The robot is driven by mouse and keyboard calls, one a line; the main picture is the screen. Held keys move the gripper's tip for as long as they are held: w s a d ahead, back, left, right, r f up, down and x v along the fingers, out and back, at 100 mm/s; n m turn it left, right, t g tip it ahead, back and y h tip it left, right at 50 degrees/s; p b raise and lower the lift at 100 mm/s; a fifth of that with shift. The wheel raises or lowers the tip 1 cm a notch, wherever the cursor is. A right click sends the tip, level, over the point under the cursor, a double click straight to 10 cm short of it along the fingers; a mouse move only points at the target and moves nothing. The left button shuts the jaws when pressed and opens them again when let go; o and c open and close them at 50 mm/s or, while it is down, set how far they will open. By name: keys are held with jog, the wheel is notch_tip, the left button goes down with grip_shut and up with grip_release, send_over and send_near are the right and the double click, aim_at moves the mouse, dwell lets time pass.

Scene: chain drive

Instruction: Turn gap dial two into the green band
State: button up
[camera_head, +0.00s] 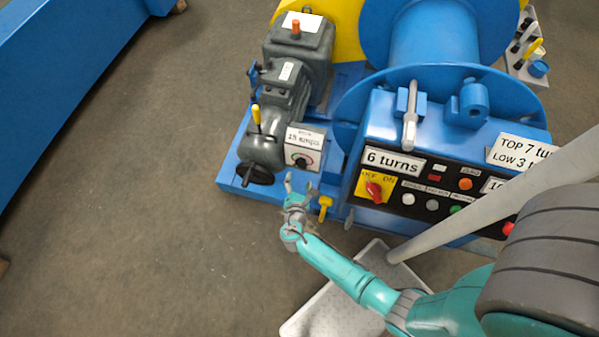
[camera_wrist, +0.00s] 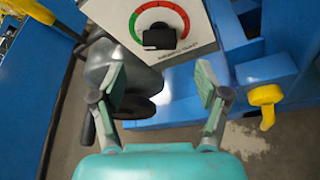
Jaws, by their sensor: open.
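A white dial box (camera_head: 306,139) is mounted on the front of the grey motor unit, with a small dark knob (camera_head: 301,161). In the wrist view the box shows a black knob (camera_wrist: 159,37) inside a red and green arc. The print under it is too blurred to read, so I cannot tell whether this is gap dial two. The knob's exact pointing is unclear. My gripper (camera_head: 300,186) is open and empty, just below the box. In the wrist view my gripper (camera_wrist: 161,83) has its two pads spread apart, with the knob beyond them, untouched.
A black handwheel (camera_head: 255,173) sits left of the dial box. A yellow hook-like part (camera_head: 325,208) is close to the right of my gripper. The control panel (camera_head: 433,173) with a red switch lies further right. The floor (camera_head: 150,220) at left is clear.

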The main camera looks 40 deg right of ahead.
jog(key=shift+v, duration=2.45)
